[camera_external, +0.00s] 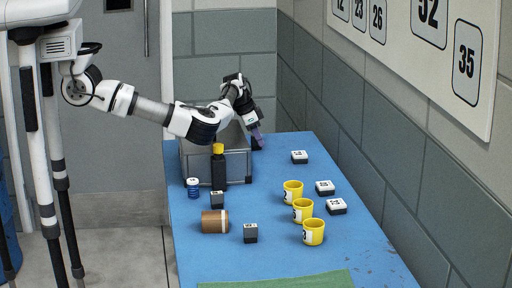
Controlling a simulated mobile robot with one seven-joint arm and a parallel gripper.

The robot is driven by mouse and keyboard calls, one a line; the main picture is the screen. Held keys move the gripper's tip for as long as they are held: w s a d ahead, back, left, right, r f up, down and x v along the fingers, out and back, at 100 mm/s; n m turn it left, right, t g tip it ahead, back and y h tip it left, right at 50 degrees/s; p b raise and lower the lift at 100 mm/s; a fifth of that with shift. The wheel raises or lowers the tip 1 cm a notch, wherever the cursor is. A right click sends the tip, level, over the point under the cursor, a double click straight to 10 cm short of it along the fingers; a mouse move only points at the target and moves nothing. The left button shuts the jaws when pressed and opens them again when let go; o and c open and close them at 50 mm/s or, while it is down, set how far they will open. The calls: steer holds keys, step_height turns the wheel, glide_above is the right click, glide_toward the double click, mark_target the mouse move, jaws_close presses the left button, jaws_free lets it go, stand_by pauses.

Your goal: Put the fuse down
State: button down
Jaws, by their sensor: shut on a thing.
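My gripper (258,134) hangs over the far part of the blue table, just right of the grey metal crate, and points down. It is shut on a small purple thing, seemingly the fuse (259,138), which shows only in part at the fingertips. At this size I cannot tell whether the fuse touches the table top. A small dark thing (256,145) shows just below it on the table.
The grey crate (237,166) stands left of my gripper, with a yellow-capped black bottle (218,172) in front. The blue table (262,190) is clear mid-way.

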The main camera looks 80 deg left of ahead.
steer(key=shift+f, duration=0.15)
steer(key=c, duration=1.3)
jaws_free()
steer(key=shift+c, duration=0.2)
steer(key=b+v, duration=0.3)
steer(key=v, duration=0.9)
steer(key=shift+r, duration=0.25)
